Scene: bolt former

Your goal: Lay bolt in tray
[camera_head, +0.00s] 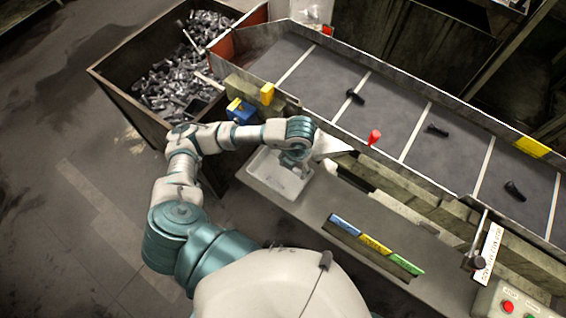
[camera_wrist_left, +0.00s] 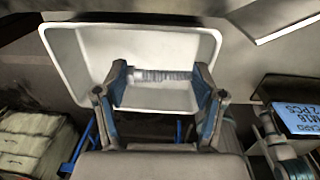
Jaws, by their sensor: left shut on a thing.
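My left gripper (camera_wrist_left: 160,82) is over the white tray in the left wrist view. Its two fingers are shut on a bolt (camera_wrist_left: 162,75), which lies crosswise between the fingertips with its threads visible. The bolt appears inside the outline of the white tray (camera_wrist_left: 207,45); whether it touches the tray floor I cannot tell. In the head view the tray (camera_head: 262,180) stands on the bench ledge below the conveyor. My left gripper (camera_head: 298,168) is at the tray's right part, and my wrist hides the bolt there. My right gripper is not in view.
A conveyor (camera_head: 320,75) carries several dark bolts, one of them (camera_head: 437,130) mid-belt. A bin (camera_head: 130,95) of bolts stands at the upper left. Blue, yellow and green labels (camera_head: 375,245) lie right of the tray. A red button (camera_head: 507,307) is at the lower right.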

